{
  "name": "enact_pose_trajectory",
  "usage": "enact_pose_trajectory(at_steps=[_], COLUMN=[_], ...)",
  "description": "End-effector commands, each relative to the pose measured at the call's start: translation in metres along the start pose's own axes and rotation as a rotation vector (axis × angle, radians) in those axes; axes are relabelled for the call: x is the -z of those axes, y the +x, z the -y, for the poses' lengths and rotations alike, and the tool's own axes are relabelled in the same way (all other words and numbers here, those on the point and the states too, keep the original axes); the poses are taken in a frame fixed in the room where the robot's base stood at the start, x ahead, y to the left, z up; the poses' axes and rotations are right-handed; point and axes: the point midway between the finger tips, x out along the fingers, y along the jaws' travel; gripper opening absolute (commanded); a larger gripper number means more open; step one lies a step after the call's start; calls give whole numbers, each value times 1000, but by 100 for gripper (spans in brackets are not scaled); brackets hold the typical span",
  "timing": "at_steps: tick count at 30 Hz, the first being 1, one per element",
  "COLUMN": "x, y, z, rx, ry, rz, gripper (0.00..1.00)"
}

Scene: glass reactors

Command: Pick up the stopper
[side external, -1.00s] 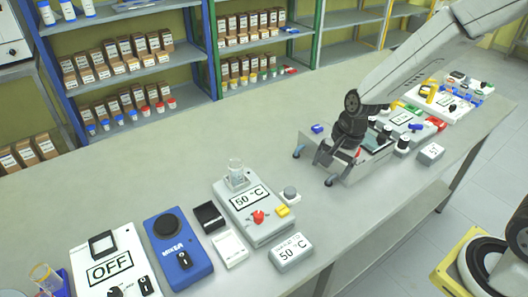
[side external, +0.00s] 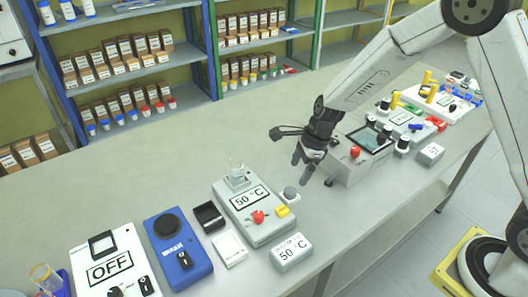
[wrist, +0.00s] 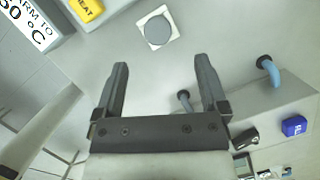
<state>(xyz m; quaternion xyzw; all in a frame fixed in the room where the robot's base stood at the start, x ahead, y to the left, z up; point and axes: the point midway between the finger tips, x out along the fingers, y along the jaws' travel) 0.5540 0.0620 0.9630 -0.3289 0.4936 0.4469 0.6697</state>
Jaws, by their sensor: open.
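The stopper is most likely the grey round-topped piece (side external: 290,192) on a small white square base, beside the 50 °C hot plate (side external: 240,212). In the wrist view the grey piece (wrist: 158,31) lies beyond my fingertips, roughly centred between them. My gripper (side external: 302,168) is open and empty, pointing down above the bench, a little behind and right of the grey piece. The height of the fingertips above the bench is hard to judge.
A glass beaker (side external: 237,172) stands on the hot plate. A yellow button (side external: 282,210) and a 50 °C box (side external: 291,252) are close to the grey piece. A grey device with a screen (side external: 368,140) stands right of my gripper. Bench behind the grey piece is clear.

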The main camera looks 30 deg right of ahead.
Motion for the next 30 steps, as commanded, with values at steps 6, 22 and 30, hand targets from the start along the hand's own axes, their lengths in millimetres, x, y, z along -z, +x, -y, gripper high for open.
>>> enact_pose_trajectory(at_steps=[6,22,30], x=[0,1,0], y=[16,36,63], z=[-1,-2,-4], rx=[-2,-2,-1], ry=[-1,-2,-2], rz=[-1,-2,-2], gripper=[93,93,93])
